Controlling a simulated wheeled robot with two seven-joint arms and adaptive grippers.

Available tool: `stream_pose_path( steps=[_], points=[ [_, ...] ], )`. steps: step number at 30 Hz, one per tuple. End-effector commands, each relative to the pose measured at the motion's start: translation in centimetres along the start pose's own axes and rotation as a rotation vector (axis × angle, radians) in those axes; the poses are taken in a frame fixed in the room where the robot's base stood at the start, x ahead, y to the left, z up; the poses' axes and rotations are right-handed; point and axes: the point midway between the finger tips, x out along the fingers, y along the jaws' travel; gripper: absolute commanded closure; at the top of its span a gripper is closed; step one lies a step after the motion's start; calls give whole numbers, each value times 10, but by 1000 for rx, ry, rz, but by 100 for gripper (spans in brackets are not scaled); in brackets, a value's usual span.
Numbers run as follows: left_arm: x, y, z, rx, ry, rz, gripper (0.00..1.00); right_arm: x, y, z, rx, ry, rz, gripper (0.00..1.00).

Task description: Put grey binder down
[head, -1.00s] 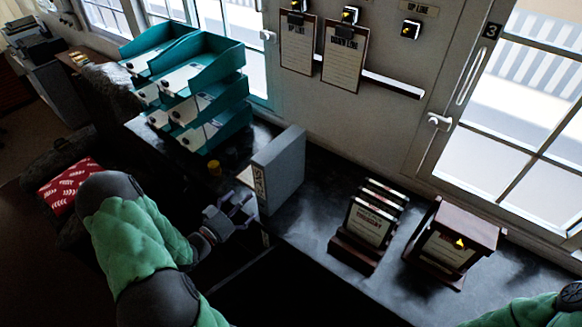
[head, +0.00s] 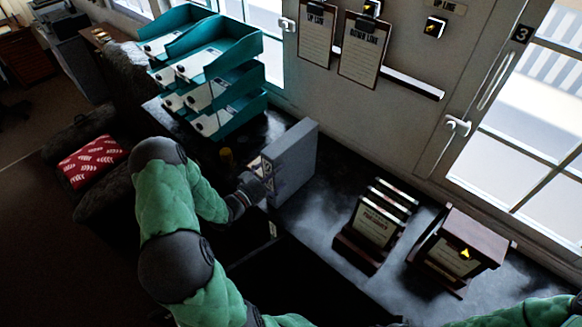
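The grey binder (head: 294,163) stands upright on the dark counter (head: 325,200), with its labelled spine toward me. My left gripper (head: 258,184) is at the spine, close to or touching it. Its fingers are small, dark and partly hidden by the wrist, so I cannot tell whether they are shut on the binder. My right arm (head: 535,312) shows along the bottom right edge. The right gripper is not clearly visible.
A card rack (head: 375,222) and a dark wooden box (head: 460,250) stand to the right. Clipboards (head: 362,50) hang on the wall behind.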

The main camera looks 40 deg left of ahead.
Motion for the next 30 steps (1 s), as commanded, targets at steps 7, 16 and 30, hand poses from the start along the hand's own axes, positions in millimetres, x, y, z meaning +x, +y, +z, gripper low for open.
stream_pose_path(
  steps=[7,16,30],
  points=[
    [29,0,-1,0,1,2,0,-11,-4,0,0,1,0,57],
    [31,-1,0,0,0,0,6,-11,-4,0,0,0,0,57],
    [31,-1,-1,3,4,0,73,-11,-4,0,0,0,0,57]
  ],
)
